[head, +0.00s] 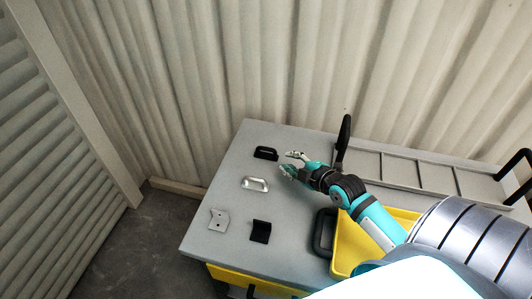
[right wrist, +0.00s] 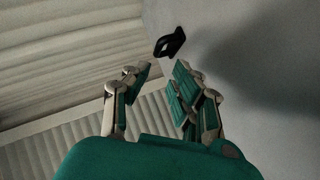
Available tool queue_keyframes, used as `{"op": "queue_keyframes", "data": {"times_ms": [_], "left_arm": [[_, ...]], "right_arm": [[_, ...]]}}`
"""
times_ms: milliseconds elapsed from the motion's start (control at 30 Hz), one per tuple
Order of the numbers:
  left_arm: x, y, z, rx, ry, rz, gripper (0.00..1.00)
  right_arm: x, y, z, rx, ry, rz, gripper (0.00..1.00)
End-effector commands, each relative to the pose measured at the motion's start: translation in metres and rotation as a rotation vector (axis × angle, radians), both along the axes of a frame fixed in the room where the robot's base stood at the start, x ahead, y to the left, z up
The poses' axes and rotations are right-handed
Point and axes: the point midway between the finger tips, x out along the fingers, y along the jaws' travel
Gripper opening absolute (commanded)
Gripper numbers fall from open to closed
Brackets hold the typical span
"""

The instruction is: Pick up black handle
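The black handle (head: 265,153) lies on the grey table top (head: 215,180), near its back left part. In the right wrist view the black handle (right wrist: 169,43) shows beyond the fingertips, apart from them. My right gripper (head: 289,163) is open and empty, just to the right of the black handle in the head view. Its spread fingers (right wrist: 160,82) show with a clear gap in the right wrist view. My left gripper is not in view.
A silver handle (head: 255,184), a light bracket (head: 218,219) and a black bracket (head: 260,231) lie nearer on the table. A yellow bin (head: 345,250) and a grey sectioned rack (head: 400,168) stand to the right. A corrugated wall (head: 250,60) rises behind.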

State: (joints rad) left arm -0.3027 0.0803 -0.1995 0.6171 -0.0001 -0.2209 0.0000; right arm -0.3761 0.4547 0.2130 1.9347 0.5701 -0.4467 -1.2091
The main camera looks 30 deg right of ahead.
Motion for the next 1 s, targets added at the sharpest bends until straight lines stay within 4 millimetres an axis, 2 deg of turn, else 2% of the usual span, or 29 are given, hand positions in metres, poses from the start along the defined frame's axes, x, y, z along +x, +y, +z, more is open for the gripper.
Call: {"op": "queue_keyframes", "data": {"times_ms": [100, 300, 533, 700, 800, 1000], "left_arm": [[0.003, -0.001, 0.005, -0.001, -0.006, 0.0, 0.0], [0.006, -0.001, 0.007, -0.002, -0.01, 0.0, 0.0], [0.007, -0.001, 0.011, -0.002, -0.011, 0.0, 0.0], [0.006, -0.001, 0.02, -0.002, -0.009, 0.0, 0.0], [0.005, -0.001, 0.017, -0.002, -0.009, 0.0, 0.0], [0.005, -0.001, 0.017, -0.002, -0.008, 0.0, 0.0]], "right_arm": [[0.026, 0.0, -0.008, 0.004, -0.002, -0.003, 0.25], [0.055, 0.001, -0.022, 0.003, -0.002, -0.002, 0.25], [0.07, 0.003, -0.026, 0.004, 0.0, -0.002, 0.25], [0.096, 0.009, -0.03, 0.006, 0.0, -0.002, 0.25], [0.107, 0.008, -0.038, 0.002, 0.0, -0.002, 0.25], [0.113, 0.008, -0.041, 0.001, 0.0, 0.0, 0.25]]}}
